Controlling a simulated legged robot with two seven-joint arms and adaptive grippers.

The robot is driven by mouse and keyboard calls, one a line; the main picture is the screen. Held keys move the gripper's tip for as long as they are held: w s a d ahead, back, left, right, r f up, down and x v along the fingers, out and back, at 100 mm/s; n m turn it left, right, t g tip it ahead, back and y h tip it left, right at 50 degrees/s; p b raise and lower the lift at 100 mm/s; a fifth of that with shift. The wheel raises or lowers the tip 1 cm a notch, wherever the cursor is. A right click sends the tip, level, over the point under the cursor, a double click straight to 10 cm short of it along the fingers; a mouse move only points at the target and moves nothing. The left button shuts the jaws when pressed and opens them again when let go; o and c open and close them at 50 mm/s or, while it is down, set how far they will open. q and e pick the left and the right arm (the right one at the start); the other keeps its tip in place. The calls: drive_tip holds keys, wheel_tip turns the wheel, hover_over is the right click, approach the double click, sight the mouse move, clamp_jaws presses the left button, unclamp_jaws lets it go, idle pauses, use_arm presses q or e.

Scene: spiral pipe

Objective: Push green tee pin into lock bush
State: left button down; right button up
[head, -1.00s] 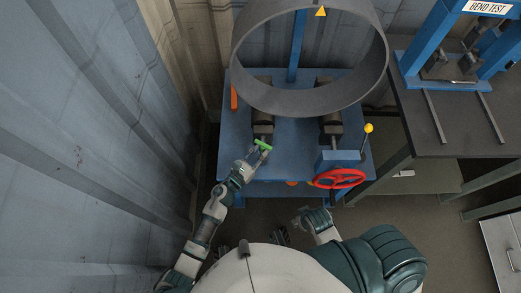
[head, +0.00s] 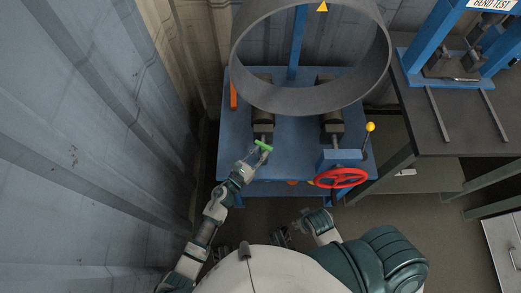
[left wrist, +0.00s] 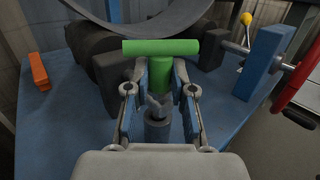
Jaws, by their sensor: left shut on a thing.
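The green tee pin (left wrist: 161,47) has a crossbar on top and a short stem below. It also shows at the front left of the blue bench in the head view (head: 264,145). My left gripper (left wrist: 160,73) is shut on the stem, one finger on each side, just under the crossbar. Below the pin, a grey round part (left wrist: 157,130), perhaps the lock bush, stands in line with the stem. The gripper hides how far the pin sits in it. My right gripper (head: 281,237) is low near my body, off the bench, and its fingers are too small to judge.
A large grey ring (head: 310,97) rests on dark rollers on the blue bench (head: 291,150). A red handwheel (head: 341,178) and a yellow-knobbed lever (head: 370,127) are at the bench's right. An orange block (left wrist: 38,71) lies at left. A corrugated wall stands close on the left.

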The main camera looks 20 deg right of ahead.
use_arm(q)
drive_tip(key=shift+f+b, duration=1.9)
drive_tip(key=shift+f, duration=0.2)
drive_tip(key=c, duration=0.9)
unclamp_jaws()
drive_tip(key=shift+r, duration=0.1)
